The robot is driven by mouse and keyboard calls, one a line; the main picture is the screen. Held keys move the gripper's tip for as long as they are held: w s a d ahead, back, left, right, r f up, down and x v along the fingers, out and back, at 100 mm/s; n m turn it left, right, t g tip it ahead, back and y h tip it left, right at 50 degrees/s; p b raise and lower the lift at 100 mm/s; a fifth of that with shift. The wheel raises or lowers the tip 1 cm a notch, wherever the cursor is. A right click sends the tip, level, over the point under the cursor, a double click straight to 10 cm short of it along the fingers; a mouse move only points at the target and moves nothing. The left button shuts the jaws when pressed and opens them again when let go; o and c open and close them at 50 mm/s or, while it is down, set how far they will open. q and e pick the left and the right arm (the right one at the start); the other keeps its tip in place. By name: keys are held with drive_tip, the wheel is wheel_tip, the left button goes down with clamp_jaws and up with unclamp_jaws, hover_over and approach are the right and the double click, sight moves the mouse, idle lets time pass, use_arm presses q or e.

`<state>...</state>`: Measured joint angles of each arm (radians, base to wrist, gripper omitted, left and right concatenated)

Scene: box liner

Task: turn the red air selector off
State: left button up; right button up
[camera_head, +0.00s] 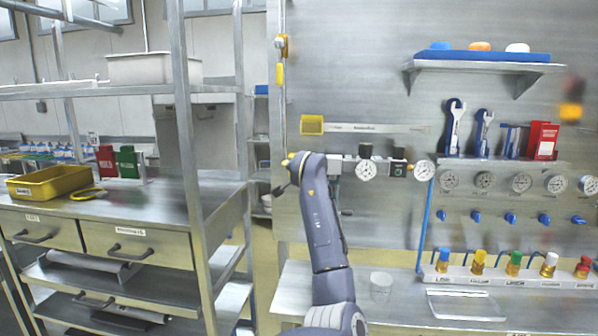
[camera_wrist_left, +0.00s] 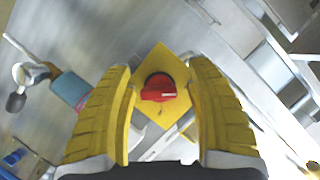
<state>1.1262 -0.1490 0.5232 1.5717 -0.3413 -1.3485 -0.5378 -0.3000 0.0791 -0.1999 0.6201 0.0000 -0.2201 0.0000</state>
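The red air selector (camera_wrist_left: 160,88) is a red knob with a pale mark, on a yellow square plate (camera_wrist_left: 160,62). It shows in the left wrist view, between and ahead of the fingers. My left gripper (camera_wrist_left: 163,110) is open, its two yellow ribbed fingers apart on either side of the knob, with no contact that I can make out. In the head view my grey arm reaches up to the panel's left edge, and its gripper end (camera_head: 283,180) hides the selector. My right gripper is not in view.
Gauges (camera_head: 366,168) and a pipe fitting sit on the panel right of the arm. A clear cup (camera_head: 381,286) stands on the bench below. A metal shelf rack (camera_head: 190,150) stands left. A blurred red and yellow thing (camera_head: 571,110) is at upper right.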

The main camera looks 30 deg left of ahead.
use_arm(q)
drive_tip(key=shift+w+d+r, duration=0.1)
drive_tip(key=shift+d+r, duration=0.1)
drive_tip(key=shift+d, duration=0.05)
drive_tip(key=v, duration=1.2)
idle(0.3)
